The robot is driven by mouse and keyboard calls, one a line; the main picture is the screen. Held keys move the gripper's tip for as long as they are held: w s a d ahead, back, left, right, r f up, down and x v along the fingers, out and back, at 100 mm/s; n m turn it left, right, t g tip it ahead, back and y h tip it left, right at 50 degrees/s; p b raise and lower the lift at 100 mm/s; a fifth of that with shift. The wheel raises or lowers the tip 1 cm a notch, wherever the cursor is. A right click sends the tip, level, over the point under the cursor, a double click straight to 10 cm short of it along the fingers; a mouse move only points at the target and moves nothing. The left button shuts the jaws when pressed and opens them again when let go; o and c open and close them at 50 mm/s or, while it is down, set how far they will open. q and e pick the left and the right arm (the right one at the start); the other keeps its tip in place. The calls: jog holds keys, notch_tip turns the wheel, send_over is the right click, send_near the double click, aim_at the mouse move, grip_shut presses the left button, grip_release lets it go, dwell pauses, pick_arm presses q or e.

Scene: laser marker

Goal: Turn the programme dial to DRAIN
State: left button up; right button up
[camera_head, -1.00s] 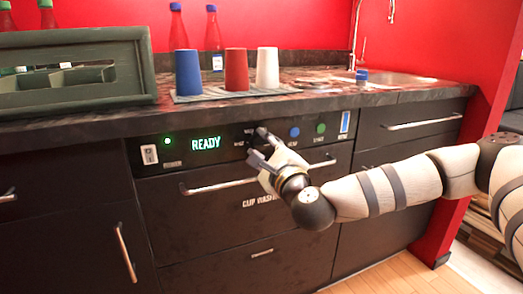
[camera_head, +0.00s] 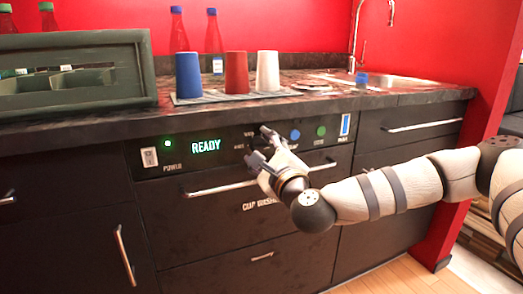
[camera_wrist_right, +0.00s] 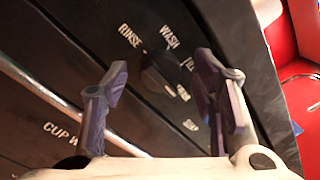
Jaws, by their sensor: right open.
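The programme dial (camera_wrist_right: 160,72) is a dark round knob on the black panel of the cup washer (camera_head: 178,158). In the right wrist view it lies between the tips of my right gripper (camera_wrist_right: 170,85), with printed words around it, among them RINSE and WASH; which word it points at is not clear. The two fingers are apart with a gap on each side of the dial. In the head view my right gripper (camera_head: 259,143) is in front of the panel and hides most of the dial. My left gripper is not in view.
The panel carries a power switch (camera_head: 149,157), a lit READY display (camera_head: 206,146), a blue button (camera_head: 295,134) and a green button (camera_head: 320,130). A drawer handle (camera_head: 218,188) sticks out below my gripper. Cups (camera_head: 236,72) stand on the counter above.

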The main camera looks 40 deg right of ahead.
jog(key=shift+s, duration=0.1)
jog(key=v, duration=0.7)
jog(key=shift+s, duration=0.2)
jog(key=shift+a, duration=0.1)
